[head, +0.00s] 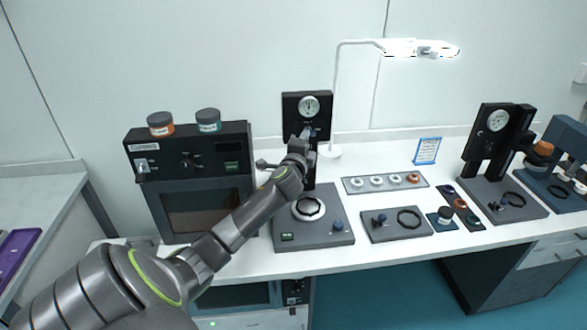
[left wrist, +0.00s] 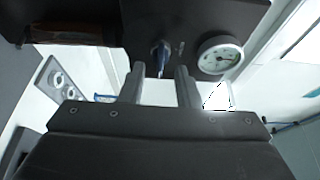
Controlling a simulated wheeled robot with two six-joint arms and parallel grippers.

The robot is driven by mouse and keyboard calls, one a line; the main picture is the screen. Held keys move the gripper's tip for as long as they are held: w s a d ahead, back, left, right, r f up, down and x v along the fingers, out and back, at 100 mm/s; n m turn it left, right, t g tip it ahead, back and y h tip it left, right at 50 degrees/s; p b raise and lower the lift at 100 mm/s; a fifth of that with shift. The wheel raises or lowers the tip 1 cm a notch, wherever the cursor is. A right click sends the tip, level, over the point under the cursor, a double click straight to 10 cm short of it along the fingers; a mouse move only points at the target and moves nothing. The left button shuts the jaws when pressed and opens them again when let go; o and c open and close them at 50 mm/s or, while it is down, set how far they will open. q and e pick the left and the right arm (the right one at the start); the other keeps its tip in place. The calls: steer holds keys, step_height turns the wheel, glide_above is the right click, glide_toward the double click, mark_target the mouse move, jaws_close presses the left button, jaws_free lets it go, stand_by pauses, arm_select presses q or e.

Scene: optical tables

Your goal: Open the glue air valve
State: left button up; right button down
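A black upright panel (head: 293,101) with a round white gauge (head: 308,106) stands at the back of a grey station. A small blue valve handle (left wrist: 160,55) shows on this dark panel beside the gauge (left wrist: 220,55) in the left wrist view. My left gripper (head: 307,136) reaches up to the panel just below the gauge. Its two fingers (left wrist: 160,84) are apart, with the blue handle beyond and between their tips. I cannot tell whether either finger touches it. In the head view the handle is mostly hidden by the gripper. My right gripper is not in view.
The station base (head: 335,232) has a round silver plate (head: 308,208). An oven-like box (head: 190,165) with two jars stands left. A lamp (head: 337,110) rises right of the panel. A second gauge panel (head: 490,135) stands farther right. White table (head: 290,263) shows bare along the front.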

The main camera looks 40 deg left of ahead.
arm_select(q)
steer(key=b+v, duration=0.3)
steer(key=v, duration=1.1)
steer(key=shift+w, duration=0.1)
